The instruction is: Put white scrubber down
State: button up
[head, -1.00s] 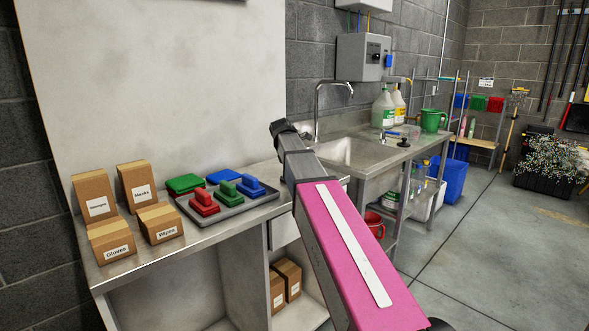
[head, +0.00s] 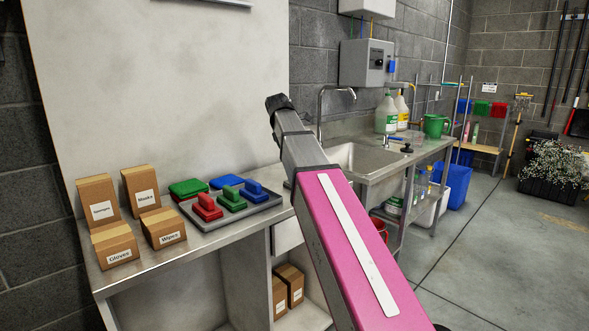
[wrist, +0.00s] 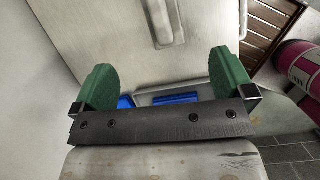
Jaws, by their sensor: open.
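I see no white scrubber in either view. In the wrist view my gripper (wrist: 163,85) is open, its two green-padded fingers wide apart with nothing held between them. In the head view I cannot make out its fingers; my pink and grey arm reaches up in front of the counter. A red scrubber (head: 207,208), a green scrubber (head: 231,200) and a blue scrubber (head: 254,192) sit on a grey tray (head: 217,224) on the metal counter. A green pad (head: 188,188) and a blue pad (head: 226,181) lie behind them.
Several cardboard boxes, one marked Gloves (head: 115,245), stand at the counter's left. A sink (head: 360,158) with a tap adjoins on the right, with bottles (head: 386,113) and a green jug (head: 435,125) beyond. The counter's front strip (head: 200,255) is clear. The wall panel rises behind.

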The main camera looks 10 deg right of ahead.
jog(key=d+f+m+t+y, duration=0.1)
jog(key=d+m+y, duration=0.5)
jog(key=m, duration=1.1)
jog(key=shift+s+x, duration=0.15)
jog(key=shift+x, duration=2.55)
jog(key=shift+s+x, duration=0.2)
jog(key=shift+x, duration=2.45)
jog(key=shift+a+f, duration=0.1)
jog(key=c, duration=0.8)
jog(key=shift+c, duration=0.2)
